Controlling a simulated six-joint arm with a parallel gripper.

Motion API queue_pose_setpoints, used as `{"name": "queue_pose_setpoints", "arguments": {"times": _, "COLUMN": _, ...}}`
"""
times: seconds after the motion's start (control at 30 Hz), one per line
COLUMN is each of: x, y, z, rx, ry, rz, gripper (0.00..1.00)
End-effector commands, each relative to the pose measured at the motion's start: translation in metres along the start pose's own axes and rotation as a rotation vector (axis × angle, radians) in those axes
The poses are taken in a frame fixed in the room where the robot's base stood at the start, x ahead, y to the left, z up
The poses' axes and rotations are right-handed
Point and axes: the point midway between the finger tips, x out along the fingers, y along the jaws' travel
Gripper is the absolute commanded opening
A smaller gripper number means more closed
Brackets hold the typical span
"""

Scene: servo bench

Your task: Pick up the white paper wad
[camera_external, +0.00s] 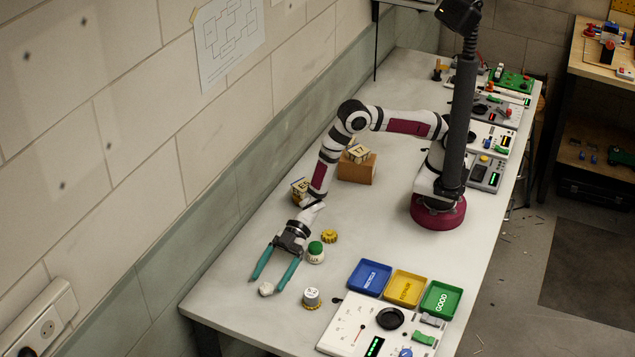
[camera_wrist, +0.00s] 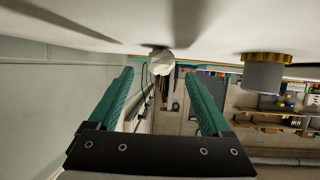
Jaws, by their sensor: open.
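The white paper wad (camera_external: 266,289) lies on the bench near its front left end, just beyond and between the tips of my gripper. My gripper (camera_external: 272,272) is open, with two teal fingers spread apart and nothing between them. In the wrist view the paper wad (camera_wrist: 161,62) is a crumpled white lump, seen ahead between the two fingertips of my gripper (camera_wrist: 160,72). It appears apart from both fingers.
A grey cylinder with a yellow base (camera_external: 311,298) stands right of the wad; it also shows in the wrist view (camera_wrist: 264,74). A green-topped jar (camera_external: 316,252) and a yellow gear (camera_external: 329,237) are nearby. Blue (camera_external: 369,278), yellow (camera_external: 405,288) and green (camera_external: 440,300) trays lie right.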

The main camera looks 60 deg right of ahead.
Motion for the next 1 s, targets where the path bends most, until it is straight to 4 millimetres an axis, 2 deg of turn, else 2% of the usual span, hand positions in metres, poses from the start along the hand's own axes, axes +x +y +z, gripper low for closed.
{"name": "queue_pose_setpoints", "arguments": {"times": 0.1, "x": 0.0133, "y": 0.0000, "z": 0.0003, "rx": -0.001, "ry": 0.000, "rz": 0.000, "gripper": 0.82}}
{"name": "queue_pose_setpoints", "arguments": {"times": 0.3, "x": 0.0143, "y": 0.0003, "z": 0.0002, "rx": 0.000, "ry": -0.001, "rz": 0.001, "gripper": 0.82}}
{"name": "queue_pose_setpoints", "arguments": {"times": 0.37, "x": 0.0142, "y": 0.0004, "z": 0.0002, "rx": 0.000, "ry": -0.001, "rz": 0.001, "gripper": 0.73}}
{"name": "queue_pose_setpoints", "arguments": {"times": 0.77, "x": 0.0138, "y": 0.0006, "z": 0.0001, "rx": 0.000, "ry": -0.001, "rz": 0.001, "gripper": 0.01}}
{"name": "queue_pose_setpoints", "arguments": {"times": 1.0, "x": 0.0136, "y": 0.0006, "z": -0.0005, "rx": 0.000, "ry": 0.000, "rz": 0.001, "gripper": 0.00}}
